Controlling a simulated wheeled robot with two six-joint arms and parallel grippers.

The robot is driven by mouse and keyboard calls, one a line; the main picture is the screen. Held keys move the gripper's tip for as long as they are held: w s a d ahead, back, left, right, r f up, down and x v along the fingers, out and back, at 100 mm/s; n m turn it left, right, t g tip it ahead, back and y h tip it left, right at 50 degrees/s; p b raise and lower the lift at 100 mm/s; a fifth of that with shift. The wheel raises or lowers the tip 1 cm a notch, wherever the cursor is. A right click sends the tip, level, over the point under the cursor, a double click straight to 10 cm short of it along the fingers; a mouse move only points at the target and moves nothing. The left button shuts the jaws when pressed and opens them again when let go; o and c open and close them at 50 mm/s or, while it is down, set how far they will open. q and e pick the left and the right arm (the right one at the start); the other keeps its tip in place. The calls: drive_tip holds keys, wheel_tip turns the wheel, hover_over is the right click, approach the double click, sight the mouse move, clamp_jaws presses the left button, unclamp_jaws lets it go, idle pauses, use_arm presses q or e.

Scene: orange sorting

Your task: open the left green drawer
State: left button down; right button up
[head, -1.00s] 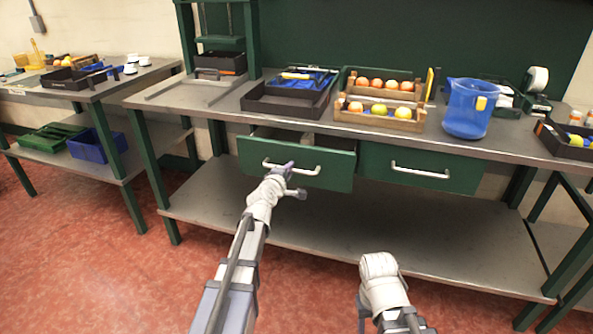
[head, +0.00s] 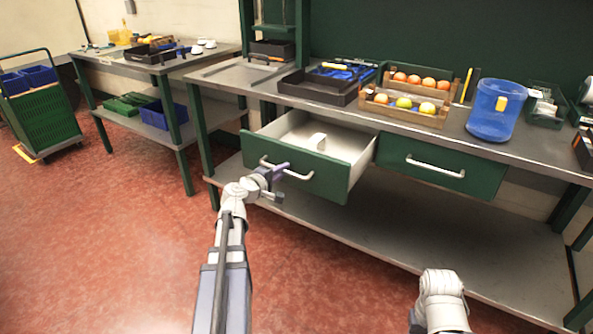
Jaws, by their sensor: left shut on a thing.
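The left green drawer (head: 303,178) is pulled well out from under the workbench. Its pale inside shows, with a small white object (head: 317,141) in it. My left gripper (head: 277,172) is at the drawer's silver handle (head: 298,175), near its middle, and is shut on it; the gripper partly hides the bar. The right green drawer (head: 467,174), with its own handle (head: 435,165), is closed. Of my right arm only a white link (head: 442,297) shows at the bottom right; its gripper is not visible.
On the workbench (head: 231,76) stand a black tray (head: 315,94), wooden crates of fruit (head: 405,114) and a blue jug (head: 494,112). A lower shelf (head: 440,240) runs beneath the drawers. A green cart (head: 42,120) stands far left. The red floor in front is clear.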

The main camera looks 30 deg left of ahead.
use_arm(q)
drive_tip(key=shift+s, duration=0.1)
idle(0.3)
drive_tip(key=c, duration=0.8)
unclamp_jaws()
drive_tip(key=shift+c, duration=0.2)
drive_tip(key=p+v, duration=0.1)
drive_tip(key=v, duration=0.6)
drive_tip(key=shift+s, duration=0.4)
